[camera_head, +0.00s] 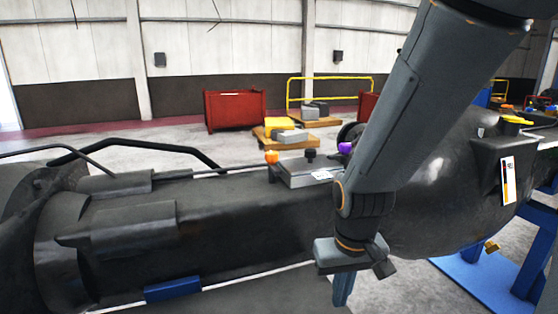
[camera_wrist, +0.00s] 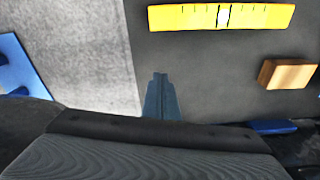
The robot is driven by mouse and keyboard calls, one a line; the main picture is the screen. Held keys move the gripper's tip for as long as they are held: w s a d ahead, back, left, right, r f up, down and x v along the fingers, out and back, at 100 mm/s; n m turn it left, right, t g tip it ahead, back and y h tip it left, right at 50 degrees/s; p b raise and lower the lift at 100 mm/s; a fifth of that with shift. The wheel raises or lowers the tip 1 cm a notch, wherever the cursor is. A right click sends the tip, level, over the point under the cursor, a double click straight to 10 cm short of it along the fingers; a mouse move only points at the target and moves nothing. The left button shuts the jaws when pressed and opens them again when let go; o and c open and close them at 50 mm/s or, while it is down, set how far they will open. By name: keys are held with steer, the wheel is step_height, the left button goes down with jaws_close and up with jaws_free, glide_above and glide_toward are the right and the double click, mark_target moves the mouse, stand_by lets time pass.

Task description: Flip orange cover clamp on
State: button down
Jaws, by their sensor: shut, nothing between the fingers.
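A small orange clamp knob (camera_head: 271,157) stands at the left end of a grey metal box (camera_head: 297,179) on top of the dark casting, in the head view. A black knob (camera_head: 310,154) and a purple knob (camera_head: 344,147) stand to its right along the box. My gripper (camera_head: 342,289) hangs in front of the casting, lower and to the right of the orange knob, pointing down and apart from it. In the wrist view its blue-grey fingers (camera_wrist: 161,97) are together and empty. The orange knob is not visible in the wrist view.
The long dark casting (camera_head: 240,222) spans the head view, with a blue block (camera_head: 172,289) at its lower edge. A blue stand (camera_head: 478,280) is at right. The wrist view shows a yellow bar (camera_wrist: 250,16) and an orange-brown block (camera_wrist: 287,74).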

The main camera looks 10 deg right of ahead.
mark_target(274, 162)
stand_by(0.3)
steer(key=w+a+r+t+h+b, duration=0.1)
steer(key=w+a+r+t+h, duration=0.1)
steer(key=w+a+r, duration=0.8)
steer(key=w+a+r+n+t+h+b, duration=0.1)
steer(key=w+a+r+t+h, duration=0.1)
steer(key=w+a+r, duration=0.8)
steer(key=w+r, duration=0.3)
steer(key=r, duration=0.3)
steer(key=shift+w+a+r+h, duration=0.15)
steer(key=shift+w+a+h, duration=0.15)
steer(key=shift+a+h, duration=0.1)
steer(key=shift+d, duration=0.1)
steer(key=p+x, duration=0.2)
steer(key=x, duration=0.8)
steer(key=shift+w+p, duration=0.15)
steer(key=shift+p, duration=0.25)
steer(key=shift+w+d+r+p, duration=0.1)
steer(key=shift+d+p, duration=0.2)
steer(key=shift+d, duration=0.3)
steer(key=shift+w+d+r+p, duration=0.1)
steer(key=shift+d+p, duration=0.2)
steer(key=shift+d, duration=0.35)
steer(key=shift+w+d+f, duration=0.15)
steer(key=shift+w+d, duration=0.05)
steer(key=shift+d, duration=0.5)
